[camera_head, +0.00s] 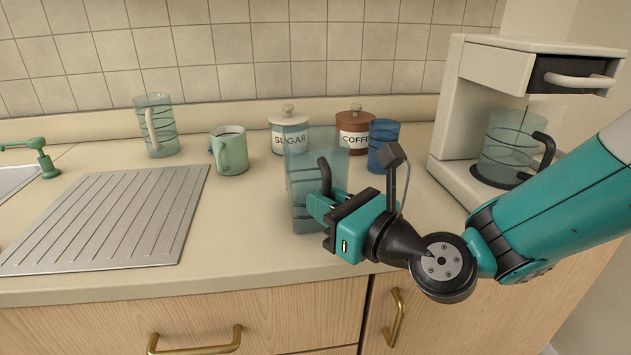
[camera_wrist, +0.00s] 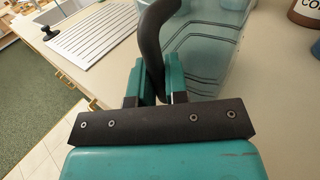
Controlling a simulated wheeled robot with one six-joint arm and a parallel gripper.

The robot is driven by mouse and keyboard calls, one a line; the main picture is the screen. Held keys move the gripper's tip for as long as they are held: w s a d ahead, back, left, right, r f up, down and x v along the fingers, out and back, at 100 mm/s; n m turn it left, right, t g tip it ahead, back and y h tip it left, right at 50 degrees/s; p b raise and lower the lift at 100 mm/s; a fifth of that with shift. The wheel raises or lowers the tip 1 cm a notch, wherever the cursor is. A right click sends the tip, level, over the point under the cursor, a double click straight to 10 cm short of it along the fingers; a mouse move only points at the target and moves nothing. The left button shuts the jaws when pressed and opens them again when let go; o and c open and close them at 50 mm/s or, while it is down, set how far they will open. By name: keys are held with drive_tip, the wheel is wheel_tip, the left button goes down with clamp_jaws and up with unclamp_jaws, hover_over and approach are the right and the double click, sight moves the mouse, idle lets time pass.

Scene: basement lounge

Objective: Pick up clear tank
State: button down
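The clear tank (camera_head: 300,160) is a tall see-through container with dark lines and a black handle. It is upright at the counter's middle; I cannot tell whether its base touches the counter. My gripper (camera_head: 322,203) is at the tank's handle, on its near right side. In the wrist view, the tank (camera_wrist: 210,50) is just beyond my gripper (camera_wrist: 160,82). The black handle (camera_wrist: 153,45) runs between the two teal fingers, which look closed against it.
A sugar jar (camera_head: 290,133), a coffee jar (camera_head: 354,130) and a blue glass (camera_head: 383,148) stand behind the tank. A green mug (camera_head: 230,152) and a clear pitcher (camera_head: 155,126) are left, behind the drainboard (camera_head: 115,215). A coffee maker (camera_head: 460,110) with a carafe (camera_head: 510,145) is right.

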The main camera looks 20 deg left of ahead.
drive_tip(key=shift+r, duration=0.15)
wheel_tip(320, 180, up, 20)
drive_tip(key=p, duration=0.7)
idle(2.0)
